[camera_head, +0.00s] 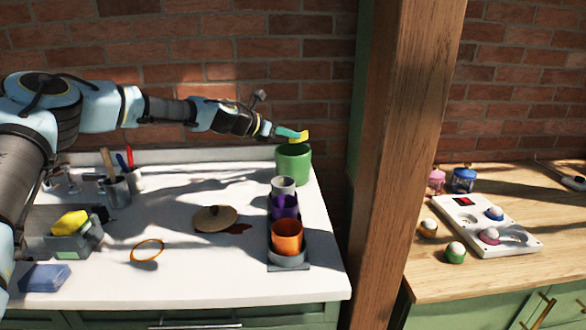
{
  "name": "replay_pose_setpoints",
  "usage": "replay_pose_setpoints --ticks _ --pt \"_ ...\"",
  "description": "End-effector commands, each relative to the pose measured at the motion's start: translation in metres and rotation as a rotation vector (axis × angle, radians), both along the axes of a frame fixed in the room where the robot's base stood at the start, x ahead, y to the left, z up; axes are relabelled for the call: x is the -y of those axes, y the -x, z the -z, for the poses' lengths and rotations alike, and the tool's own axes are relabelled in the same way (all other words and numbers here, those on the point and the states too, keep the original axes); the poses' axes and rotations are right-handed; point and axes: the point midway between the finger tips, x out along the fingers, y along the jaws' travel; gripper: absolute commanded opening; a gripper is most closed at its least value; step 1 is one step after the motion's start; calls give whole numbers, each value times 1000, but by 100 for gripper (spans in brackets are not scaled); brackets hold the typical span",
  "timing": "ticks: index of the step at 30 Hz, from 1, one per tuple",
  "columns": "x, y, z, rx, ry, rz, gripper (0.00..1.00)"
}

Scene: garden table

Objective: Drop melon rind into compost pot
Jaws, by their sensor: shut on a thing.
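The melon rind (302,138), a small yellow and teal-green piece, sticks out from the end of my gripper (277,132). My gripper is shut on it and reaches in from the left, in front of the brick wall. The green pot (293,167), which looks like the compost pot, stands at the back right of the white counter. The rind is above the pot's rim in the picture; I cannot tell its exact height over the opening. The pot's inside is hidden.
Grey, purple and orange cups (287,236) stand in a row in front of the pot. A round beige lid (215,218) and an orange ring (147,250) lie on the counter (200,285). A wooden post (400,130) rises to the right.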

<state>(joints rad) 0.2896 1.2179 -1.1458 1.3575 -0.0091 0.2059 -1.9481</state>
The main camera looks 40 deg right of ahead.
Motion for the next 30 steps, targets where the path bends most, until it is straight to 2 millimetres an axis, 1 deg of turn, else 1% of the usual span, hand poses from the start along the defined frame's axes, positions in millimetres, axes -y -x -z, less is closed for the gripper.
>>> replay_pose_setpoints --ticks 1,3,9,13,21,22,30 --pt "0 0 12 -3 0 0 0" --pt "0 0 19 -2 0 0 0" --pt "0 0 34 0 0 0 0" --pt "0 0 38 -1 0 0 0" --pt "0 0 38 -1 0 -1 0" --pt "0 0 38 -1 0 -1 27" --pt "0 0 38 -1 0 -1 58"
